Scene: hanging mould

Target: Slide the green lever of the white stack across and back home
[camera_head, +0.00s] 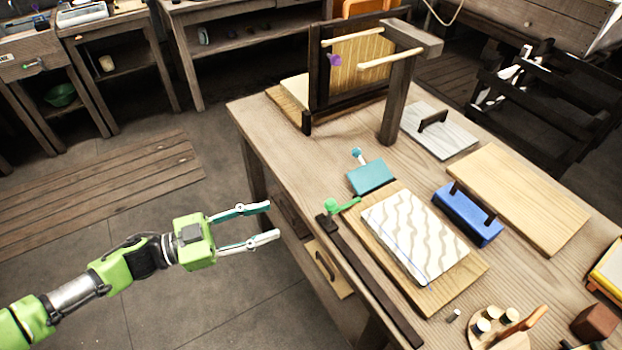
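A white stack (405,233) with grey wavy lines lies on a wooden board (462,280) on the workbench. A green lever (342,206) stands at its upper left corner, by the end of a dark rail (368,277) that runs along the bench's near left edge. My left gripper (274,222) is open and empty, out over the floor to the left of the bench, with its fingers pointing at the lever and a clear gap between them. My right gripper is not in the view.
A teal block (371,177) sits just behind the lever, and a blue holder (467,214) right of the stack. A dark wooden frame (318,80) rises at the back. Round pots (482,326) stand at the front right.

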